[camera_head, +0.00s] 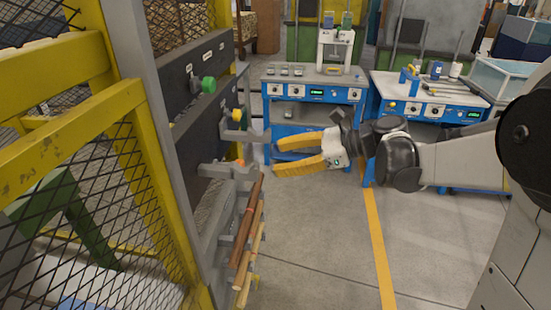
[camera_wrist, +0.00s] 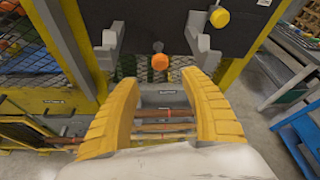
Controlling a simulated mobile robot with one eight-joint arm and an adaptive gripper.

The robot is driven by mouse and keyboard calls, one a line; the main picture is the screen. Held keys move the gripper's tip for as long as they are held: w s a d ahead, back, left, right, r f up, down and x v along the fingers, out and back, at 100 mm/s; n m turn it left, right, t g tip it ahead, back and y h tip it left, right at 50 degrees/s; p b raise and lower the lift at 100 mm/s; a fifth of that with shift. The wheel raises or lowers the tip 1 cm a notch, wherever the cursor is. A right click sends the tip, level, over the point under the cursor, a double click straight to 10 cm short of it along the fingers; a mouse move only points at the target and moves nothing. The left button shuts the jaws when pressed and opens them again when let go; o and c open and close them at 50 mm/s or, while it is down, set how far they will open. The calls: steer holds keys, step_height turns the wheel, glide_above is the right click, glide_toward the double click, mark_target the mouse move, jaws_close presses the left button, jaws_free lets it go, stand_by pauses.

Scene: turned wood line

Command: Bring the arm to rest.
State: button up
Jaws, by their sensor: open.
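My gripper (camera_head: 281,156) has yellow fingers and is open and empty. In the head view it points left, toward the rack (camera_head: 197,111) with grey hooks. In the wrist view, my gripper (camera_wrist: 162,92) has its two fingers spread wide on either side. Wooden rods (camera_head: 246,235) lie across grey supports, lower than my gripper. A reddish-brown rod (camera_wrist: 170,113) and paler ones show between the fingers in the wrist view, and nothing is held. My arm (camera_head: 425,163) reaches in from the right, held out in the air.
A yellow fence with mesh (camera_head: 65,160) stands close on the left. A green knob (camera_head: 208,85) and an orange knob (camera_wrist: 159,61) are on the rack. Two blue workbenches (camera_head: 312,95) (camera_head: 430,100) stand behind. The grey floor (camera_head: 320,230) below my arm is clear.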

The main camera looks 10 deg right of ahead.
steer(key=s+a+f+n+h, duration=0.2)
steer(key=s+f+n+h, duration=0.2)
steer(key=s+n+h, duration=0.5)
steer(key=s+d+f+n+h, duration=0.1)
steer(key=s+d+n, duration=0.2)
steer(key=s+n, duration=0.2)
steer(key=s+d+f+n+t+h, duration=0.1)
steer(key=s+d+f+n+h, duration=0.1)
steer(key=s+d+n, duration=0.2)
steer(key=s+n, duration=0.2)
steer(key=s, duration=0.1)
steer(key=shift+f, duration=0.2)
